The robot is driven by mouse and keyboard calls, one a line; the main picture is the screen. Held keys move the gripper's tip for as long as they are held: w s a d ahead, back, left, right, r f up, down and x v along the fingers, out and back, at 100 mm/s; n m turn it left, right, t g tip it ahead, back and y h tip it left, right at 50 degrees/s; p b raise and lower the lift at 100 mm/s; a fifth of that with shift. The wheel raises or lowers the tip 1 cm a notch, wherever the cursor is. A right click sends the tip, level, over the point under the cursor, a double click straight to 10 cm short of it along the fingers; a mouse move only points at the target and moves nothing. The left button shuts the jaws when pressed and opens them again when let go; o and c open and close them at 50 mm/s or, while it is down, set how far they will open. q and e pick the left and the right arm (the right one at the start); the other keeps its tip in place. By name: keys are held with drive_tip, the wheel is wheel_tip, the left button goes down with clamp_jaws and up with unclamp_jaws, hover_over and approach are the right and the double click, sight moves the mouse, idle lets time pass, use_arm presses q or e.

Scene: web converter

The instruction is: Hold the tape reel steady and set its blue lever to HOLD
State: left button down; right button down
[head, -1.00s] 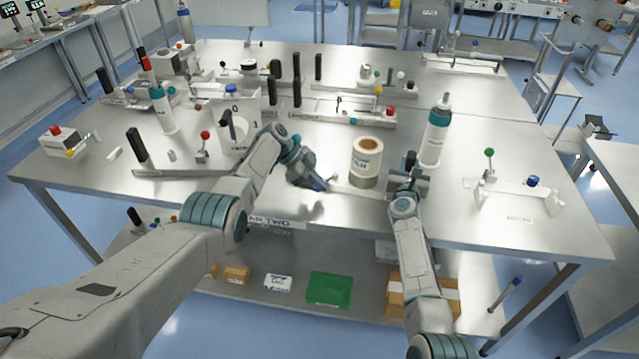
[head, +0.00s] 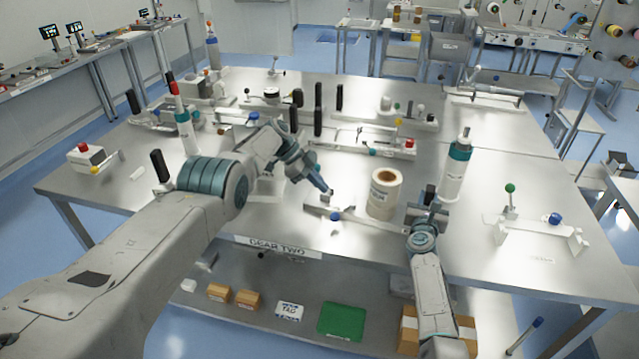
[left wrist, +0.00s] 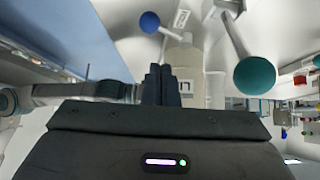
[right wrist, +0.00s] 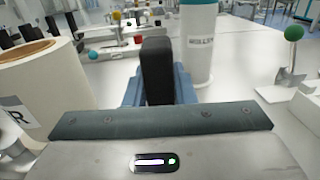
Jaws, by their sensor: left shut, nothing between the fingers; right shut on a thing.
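The tape reel (head: 384,194), a cream roll with a label, stands upright on its fixture near the table's front edge. It also shows in the left wrist view (left wrist: 184,62) and at the left of the right wrist view (right wrist: 36,85). The blue lever knob (head: 336,216) sits at the fixture's front left, and it shows in the left wrist view (left wrist: 150,22). My left gripper (head: 328,192) is shut and empty, behind and above the knob, apart from it. My right gripper (head: 428,208) is shut on a black upright handle (right wrist: 156,70) right of the reel. The HOLD mark is not readable.
A white bottle with a teal cap (head: 456,168) stands behind my right gripper. A teal ball on a rod (left wrist: 254,75) is close to my left wrist camera. A bracket with a blue knob (head: 554,219) stands at the right. Black upright handles (head: 318,110) stand behind.

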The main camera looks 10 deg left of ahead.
drive_tip(key=shift+f, duration=0.3)
idle(0.5)
drive_tip(key=c, duration=1.4)
unclamp_jaws()
drive_tip(key=shift+o, duration=1.4)
drive_tip(key=shift+w+r, duration=0.1)
drive_tip(key=shift+w, duration=0.05)
drive_tip(key=shift+r, duration=0.1)
drive_tip(key=shift+r, duration=4.9)
